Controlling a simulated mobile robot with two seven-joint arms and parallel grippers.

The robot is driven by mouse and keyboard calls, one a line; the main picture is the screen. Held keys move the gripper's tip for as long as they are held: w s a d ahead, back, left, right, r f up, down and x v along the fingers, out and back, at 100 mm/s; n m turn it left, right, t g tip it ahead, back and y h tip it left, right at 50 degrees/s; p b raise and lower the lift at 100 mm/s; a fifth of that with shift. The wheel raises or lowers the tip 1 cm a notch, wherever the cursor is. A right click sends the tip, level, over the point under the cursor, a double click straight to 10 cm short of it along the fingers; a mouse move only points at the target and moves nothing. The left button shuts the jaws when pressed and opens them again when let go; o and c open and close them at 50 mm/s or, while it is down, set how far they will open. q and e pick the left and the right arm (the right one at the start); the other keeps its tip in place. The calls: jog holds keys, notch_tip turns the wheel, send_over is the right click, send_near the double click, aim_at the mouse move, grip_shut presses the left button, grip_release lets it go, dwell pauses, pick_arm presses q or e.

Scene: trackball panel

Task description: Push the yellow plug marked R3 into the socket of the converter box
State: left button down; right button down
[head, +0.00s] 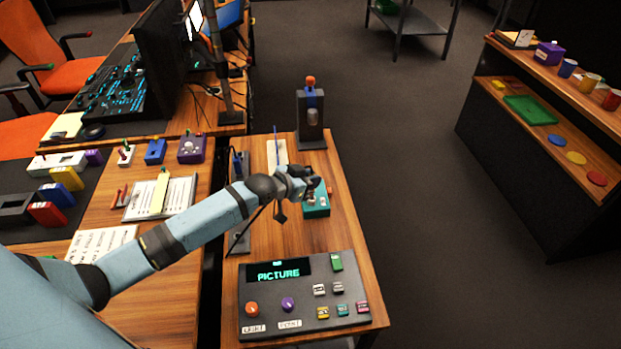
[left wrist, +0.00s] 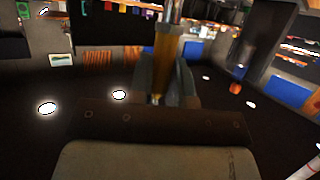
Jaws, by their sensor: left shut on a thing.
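My left gripper (head: 310,188) is over the narrow right-hand table, at a small teal box (head: 319,209). This may be the converter box; its socket is hidden behind the gripper. In the left wrist view, my left gripper (left wrist: 167,80) is shut on a yellow-orange piece (left wrist: 164,62), which looks like the yellow plug. Its R3 mark cannot be read. In the head view the fingers hide the plug, and I cannot tell whether it touches the box or enters a socket. My right gripper is not in view.
A dark control panel (head: 301,268) with a lit PICTURE display, knobs and coloured buttons stands at the near end of the table. A dark stand with an orange knob (head: 310,80) is at the far end. A clipboard (head: 178,198) lies on the left desk.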

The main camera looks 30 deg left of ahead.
pick_arm(q)
jog(key=shift+f+b, duration=0.75)
jog(key=shift+f, duration=0.75)
jog(key=c, duration=1)
grip_release()
jog(key=v, duration=1.4)
jog(key=shift+p, duration=0.35)
jog(key=shift+w, duration=0.1)
